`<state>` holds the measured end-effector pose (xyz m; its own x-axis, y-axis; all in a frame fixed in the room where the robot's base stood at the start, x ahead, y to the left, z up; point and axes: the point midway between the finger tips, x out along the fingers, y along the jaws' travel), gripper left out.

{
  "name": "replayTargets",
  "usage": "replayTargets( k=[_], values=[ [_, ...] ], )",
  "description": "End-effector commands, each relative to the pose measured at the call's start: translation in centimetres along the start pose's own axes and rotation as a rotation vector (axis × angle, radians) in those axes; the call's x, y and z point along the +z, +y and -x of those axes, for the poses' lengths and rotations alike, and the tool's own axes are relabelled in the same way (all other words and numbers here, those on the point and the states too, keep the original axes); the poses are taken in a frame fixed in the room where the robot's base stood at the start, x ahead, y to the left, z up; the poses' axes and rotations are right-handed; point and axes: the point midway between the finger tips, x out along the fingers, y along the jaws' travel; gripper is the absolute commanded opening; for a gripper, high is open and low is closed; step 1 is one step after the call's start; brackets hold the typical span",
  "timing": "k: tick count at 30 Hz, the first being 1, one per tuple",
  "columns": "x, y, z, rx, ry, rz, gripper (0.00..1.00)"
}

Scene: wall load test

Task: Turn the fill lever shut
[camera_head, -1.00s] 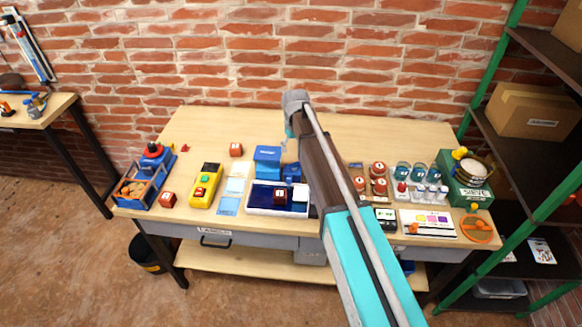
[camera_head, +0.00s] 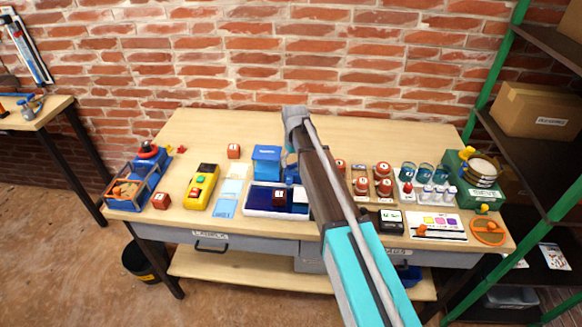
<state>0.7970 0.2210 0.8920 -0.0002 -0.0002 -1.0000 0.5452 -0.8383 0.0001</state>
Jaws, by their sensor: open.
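I cannot make out the fill lever for certain. A blue box-like unit (camera_head: 267,162) stands at the back middle of the bench, with a smaller blue part (camera_head: 292,174) to its right, beside my arm. My arm crosses the middle of the view and hides part of the bench. Only a small pale part of my gripper (camera_head: 291,159) shows below the arm's far end, in front of or beside the blue unit. Its fingers are too small to make out, and I see nothing held. I cannot tell whether it touches the unit.
A white-rimmed blue tray (camera_head: 256,211) with a dark red block (camera_head: 279,197) lies in front of the unit. A yellow device (camera_head: 201,187) stands left. Jars (camera_head: 425,174) and a green sieve machine (camera_head: 466,179) stand right. The back of the bench (camera_head: 215,124) is mostly clear.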

Motion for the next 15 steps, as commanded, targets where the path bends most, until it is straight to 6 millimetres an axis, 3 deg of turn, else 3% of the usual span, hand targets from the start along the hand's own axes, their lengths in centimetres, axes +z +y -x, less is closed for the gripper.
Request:
replayTargets(
  k=[15],
  values=[
    [0.00,0.03,-0.71,0.000,0.000,0.000,1.00]
  ],
)
